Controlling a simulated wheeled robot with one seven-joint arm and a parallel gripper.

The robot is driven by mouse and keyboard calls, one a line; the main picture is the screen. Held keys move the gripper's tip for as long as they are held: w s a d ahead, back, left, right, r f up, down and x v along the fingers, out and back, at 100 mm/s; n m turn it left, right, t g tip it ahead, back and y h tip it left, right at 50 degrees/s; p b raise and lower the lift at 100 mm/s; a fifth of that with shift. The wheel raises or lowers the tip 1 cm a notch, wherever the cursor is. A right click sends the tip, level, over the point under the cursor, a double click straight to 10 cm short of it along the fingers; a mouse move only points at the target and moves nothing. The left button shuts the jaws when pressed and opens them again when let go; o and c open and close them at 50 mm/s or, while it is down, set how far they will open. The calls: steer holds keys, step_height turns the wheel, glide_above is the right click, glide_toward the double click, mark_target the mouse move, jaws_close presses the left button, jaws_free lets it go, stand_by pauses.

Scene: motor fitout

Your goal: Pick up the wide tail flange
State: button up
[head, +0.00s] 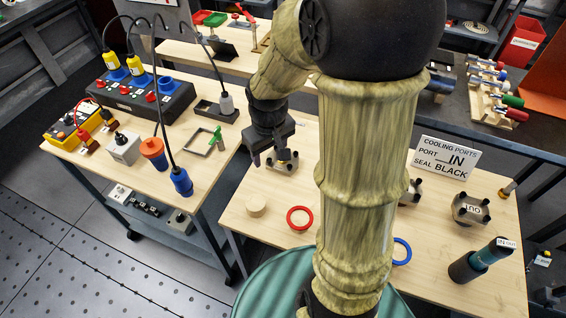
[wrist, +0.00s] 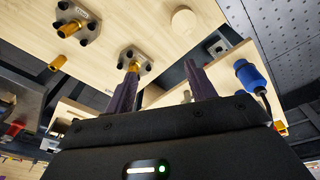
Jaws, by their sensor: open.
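My gripper (head: 267,157) is open and empty above the left part of the wooden table, close to a grey flange with black bolt heads (head: 284,164). In the wrist view, a flange with a brass stub (wrist: 136,59) shows just beyond the left fingertip of my gripper (wrist: 161,78), not centred between the fingers. A second bolted flange with a longer brass stub (wrist: 78,25) is farther left there. In the head view, a flange marked OUT (head: 470,208) stands at right, and another (head: 411,191) is partly hidden by my arm. I cannot tell which one is the wide tail flange.
A wooden disc (head: 256,206), a red ring (head: 300,218) and a blue ring (head: 401,252) lie on the table. A dark cylinder (head: 468,267) and a COOLING PORTS sign (head: 447,157) are at right. A bench with connectors (head: 105,170) stands at left.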

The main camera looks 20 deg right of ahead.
steer(key=w+d+f+n+g+b, duration=0.1)
steer(key=w+d+f+n+b, duration=0.1)
steer(key=w+d, duration=0.7)
steer(key=w+n, duration=0.1)
steer(key=w, duration=0.3)
steer(key=shift+w+d+f+n+g, duration=0.15)
steer(key=shift+d+f+n+g, duration=0.1)
steer(key=shift+f+n+g, duration=0.1)
step_height(320, 180, down, 12)
steer(key=shift+f, duration=0.1)
steer(key=shift+w+a+f+p, duration=0.1)
steer(key=shift+f+p, duration=0.4)
steer(key=shift+f, duration=2.15)
